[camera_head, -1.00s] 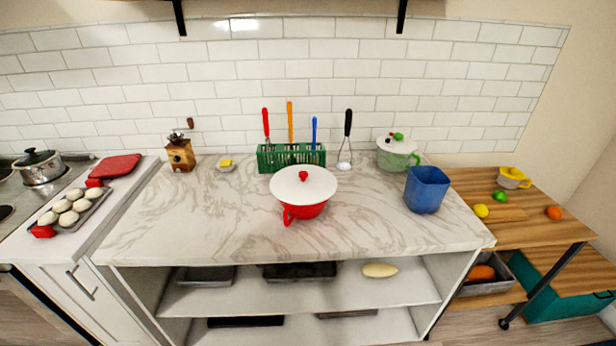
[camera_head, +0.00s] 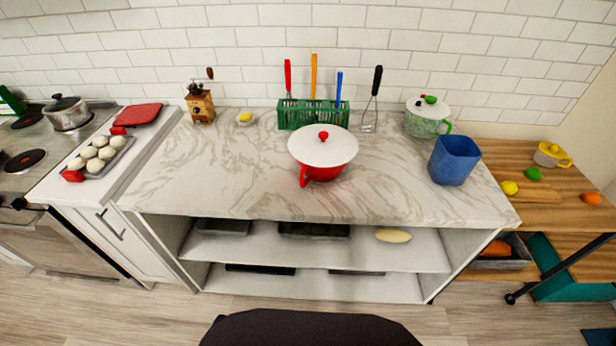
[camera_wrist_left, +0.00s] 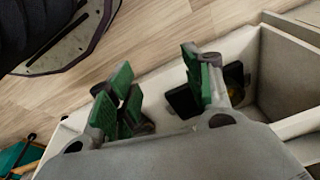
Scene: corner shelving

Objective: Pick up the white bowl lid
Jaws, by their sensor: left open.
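The white bowl lid (camera_head: 336,146) has a red knob and sits on the red bowl (camera_head: 324,173) on the marble counter. A second white lid (camera_head: 428,106), with green and red bits on top, covers a clear green-handled bowl (camera_head: 424,126) at the back right of the counter. My left gripper (camera_wrist_left: 163,100) shows only in the left wrist view. Its green-padded fingers are apart with nothing between them. Floor and part of the shelving lie beyond them, and the white lid is not in that view. My right gripper is in neither current view.
A green rack (camera_head: 304,116) with several utensils stands behind the red bowl. A blue container (camera_head: 453,161) stands to its right and a wooden grinder (camera_head: 200,105) at the back left. The counter's front left (camera_head: 220,180) is clear. Open shelves (camera_head: 310,282) lie below.

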